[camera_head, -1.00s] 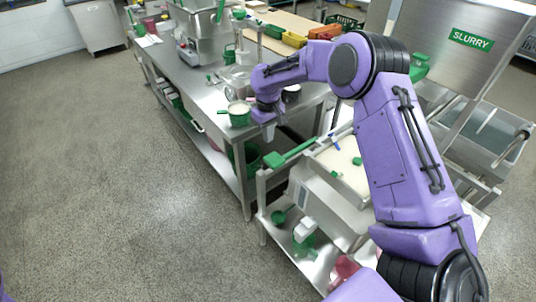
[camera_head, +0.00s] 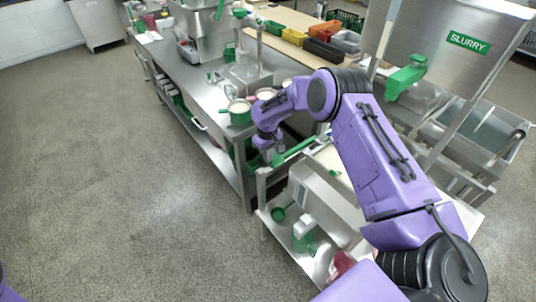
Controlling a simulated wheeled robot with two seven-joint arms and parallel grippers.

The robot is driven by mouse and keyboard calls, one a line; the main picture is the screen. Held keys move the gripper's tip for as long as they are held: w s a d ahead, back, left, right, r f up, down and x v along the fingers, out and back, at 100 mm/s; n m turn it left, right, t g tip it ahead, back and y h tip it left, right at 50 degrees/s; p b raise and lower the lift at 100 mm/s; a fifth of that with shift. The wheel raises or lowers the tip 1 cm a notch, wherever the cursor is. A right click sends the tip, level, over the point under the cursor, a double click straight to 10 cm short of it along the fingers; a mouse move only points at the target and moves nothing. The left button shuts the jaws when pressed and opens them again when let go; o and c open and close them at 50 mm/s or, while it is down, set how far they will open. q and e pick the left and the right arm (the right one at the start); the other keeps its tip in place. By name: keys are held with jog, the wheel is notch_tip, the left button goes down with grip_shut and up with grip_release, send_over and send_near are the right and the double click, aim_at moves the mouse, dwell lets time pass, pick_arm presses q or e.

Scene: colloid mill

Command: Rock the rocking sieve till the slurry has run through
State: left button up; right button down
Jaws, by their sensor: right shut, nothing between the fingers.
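The rocking sieve appears to be the pale steel box (camera_head: 322,197) on the low stand, with a green bar handle (camera_head: 296,150) sticking out to the left. A strip of pale material (camera_head: 328,158) shows in its top; my right arm hides most of the rest. My right gripper (camera_head: 270,160) is shut and empty, pointing down at the outer end of the green handle. I cannot tell whether it touches the handle. My left gripper is out of view.
A steel bench (camera_head: 205,92) behind holds a green pot (camera_head: 239,112) close to my right wrist. A steel panel labelled SLURRY (camera_head: 468,42) stands at the right. The stand's lower shelf (camera_head: 318,266) holds green and white items. The floor (camera_head: 110,170) at left is clear.

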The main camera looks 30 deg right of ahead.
notch_tip(320, 180, down, 6)
jog(key=a+h+b, duration=0.1)
jog(key=b, duration=0.2)
jog(key=shift+s+b, duration=0.3)
jog(key=shift+s, duration=0.15)
jog(key=shift+a+f, duration=0.1)
notch_tip(320, 180, up, 15)
jog(key=a+p, duration=0.2)
jog(key=shift+w+a, duration=0.25)
jog(key=shift+a, duration=0.1)
jog(key=shift+f, duration=0.2)
